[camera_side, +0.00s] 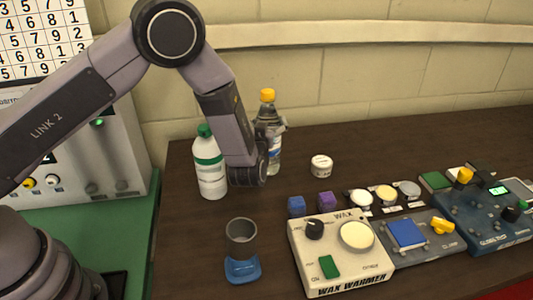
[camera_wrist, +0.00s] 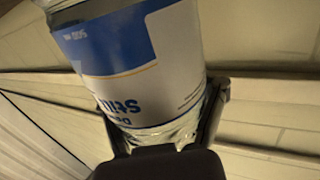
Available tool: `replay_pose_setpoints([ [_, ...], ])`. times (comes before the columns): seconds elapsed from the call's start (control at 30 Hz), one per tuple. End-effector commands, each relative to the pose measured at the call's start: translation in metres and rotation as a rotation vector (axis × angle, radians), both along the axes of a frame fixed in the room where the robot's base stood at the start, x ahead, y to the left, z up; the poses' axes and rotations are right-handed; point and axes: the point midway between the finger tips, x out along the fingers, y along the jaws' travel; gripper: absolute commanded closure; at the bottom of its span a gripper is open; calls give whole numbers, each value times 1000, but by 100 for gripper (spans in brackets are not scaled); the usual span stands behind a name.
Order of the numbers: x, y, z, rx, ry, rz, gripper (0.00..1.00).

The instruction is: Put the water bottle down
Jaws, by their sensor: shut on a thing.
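The water bottle (camera_side: 275,157) is clear with a yellow-orange cap and a blue and white label. It stands upright at the back of the dark table, behind my gripper (camera_side: 272,130) in the side view. In the wrist view the bottle's label (camera_wrist: 135,60) fills the upper middle, with my gripper (camera_wrist: 165,120) around it, one finger showing at its right. My gripper is shut on the bottle. The bottle's base is partly hidden by my wrist in the side view, so I cannot tell whether it touches the table.
A white bottle with a green cap (camera_side: 211,175) stands close at the left. A small white jar (camera_side: 321,166) is at the right. In front are a grey cup (camera_side: 241,238), blue and purple cubes (camera_side: 325,199) and a wax warmer (camera_side: 335,270).

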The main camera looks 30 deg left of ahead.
Motion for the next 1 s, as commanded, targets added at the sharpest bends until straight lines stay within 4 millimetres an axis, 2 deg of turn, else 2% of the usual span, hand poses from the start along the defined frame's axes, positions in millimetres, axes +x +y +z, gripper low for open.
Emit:
replay_pose_setpoints([
  [0.1,0,0,-12,0,-3,0,77],
  [0.47,0,0,-15,0,-4,-1,77],
  [0.5,0,0,-16,-1,-1,-1,33],
  [0.73,0,0,-16,-1,-1,-1,4],
  [1.0,0,0,-16,-1,0,-1,4],
])
